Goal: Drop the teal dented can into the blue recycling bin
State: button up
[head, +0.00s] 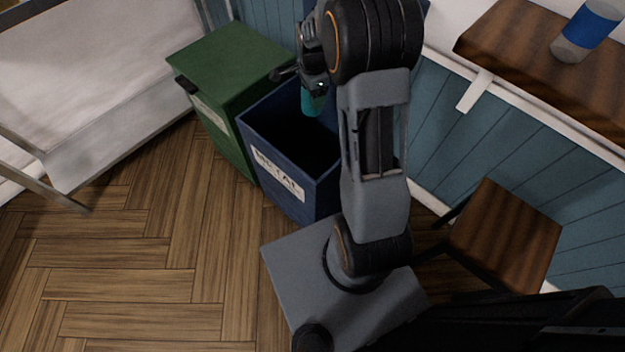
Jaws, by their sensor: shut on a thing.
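The teal can (313,102) is held by my gripper (309,84), which is shut on it. The can is partly hidden by the gripper, and its dent cannot be made out. It shows over the rear part of the open blue bin (262,133), which has a white label reading "METAL" on its front. The bin's inside is dark, and its right side is partly hidden behind my arm. How high the can is above the bin's rim is hard to tell.
A green bin (232,58) with a closed lid stands left of the blue bin. A wooden stool (507,232) stands at the right. A wooden shelf (535,60) holds a blue and grey can (586,30). A white bed-like piece (85,70) is at the left. Wooden floor lies clear in front.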

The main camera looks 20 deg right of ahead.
jog(key=d+f+m+b, duration=0.1)
jog(key=m+b, duration=0.1)
jog(key=shift+w+d+f+m, duration=0.1)
jog(key=shift+d+m, duration=0.1)
jog(key=shift+m, duration=0.2)
notch_tip(320, 180, down, 6)
jog(key=b, duration=0.5)
jog(key=o, duration=1)
jog(key=shift+r, duration=0.2)
notch_tip(320, 180, up, 14)
jog(key=p, duration=0.4)
jog(key=shift+f, duration=0.1)
jog(key=shift+p, duration=0.35)
